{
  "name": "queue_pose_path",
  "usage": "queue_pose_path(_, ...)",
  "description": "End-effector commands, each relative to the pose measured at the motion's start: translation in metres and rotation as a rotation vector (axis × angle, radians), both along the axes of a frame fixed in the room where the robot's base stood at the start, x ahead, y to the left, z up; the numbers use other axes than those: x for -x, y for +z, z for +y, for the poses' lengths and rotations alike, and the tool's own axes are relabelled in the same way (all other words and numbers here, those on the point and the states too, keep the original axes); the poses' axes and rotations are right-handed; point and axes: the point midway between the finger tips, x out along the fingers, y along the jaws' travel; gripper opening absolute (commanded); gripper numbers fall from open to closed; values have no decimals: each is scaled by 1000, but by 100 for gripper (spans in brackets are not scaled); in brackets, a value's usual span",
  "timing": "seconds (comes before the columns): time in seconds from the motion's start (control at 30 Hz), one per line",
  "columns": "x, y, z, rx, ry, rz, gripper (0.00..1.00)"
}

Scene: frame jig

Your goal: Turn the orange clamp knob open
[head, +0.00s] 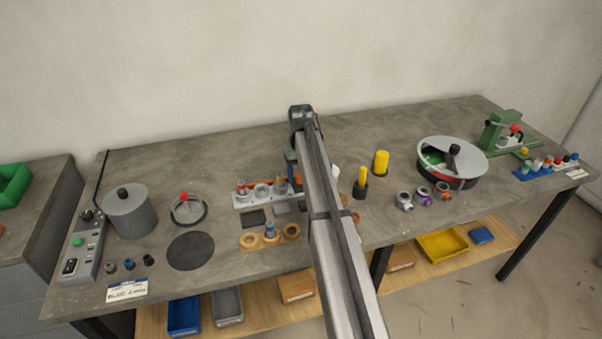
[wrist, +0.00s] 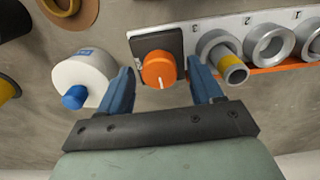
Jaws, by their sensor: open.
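The orange clamp knob (wrist: 159,69), with a white pointer line on its face, sits on a dark square plate (wrist: 146,42) in the wrist view. The plate is at the end of a white numbered rail (wrist: 225,24). My gripper (wrist: 160,78) is open, with one blue finger to the left and one to the right of the knob. Gaps show between the fingers and the knob; I cannot tell how far its tips are from it in depth.
Grey rings (wrist: 265,44) stand along the rail to the right; the nearest holds a yellow-banded piece (wrist: 233,70). A round silver-lidded drum (head: 452,160) stands further right on the bench.

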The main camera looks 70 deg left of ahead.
Motion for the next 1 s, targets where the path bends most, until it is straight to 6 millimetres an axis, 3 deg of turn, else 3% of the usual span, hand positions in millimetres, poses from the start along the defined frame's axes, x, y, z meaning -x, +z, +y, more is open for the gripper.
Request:
queue_pose_path(0.23,0,25,1,-1,0,0,65)
queue_pose_path(0.7,0,112,1,-1,0,0,65)
queue_pose_path(1.0,0,136,0,0,0,0,65)
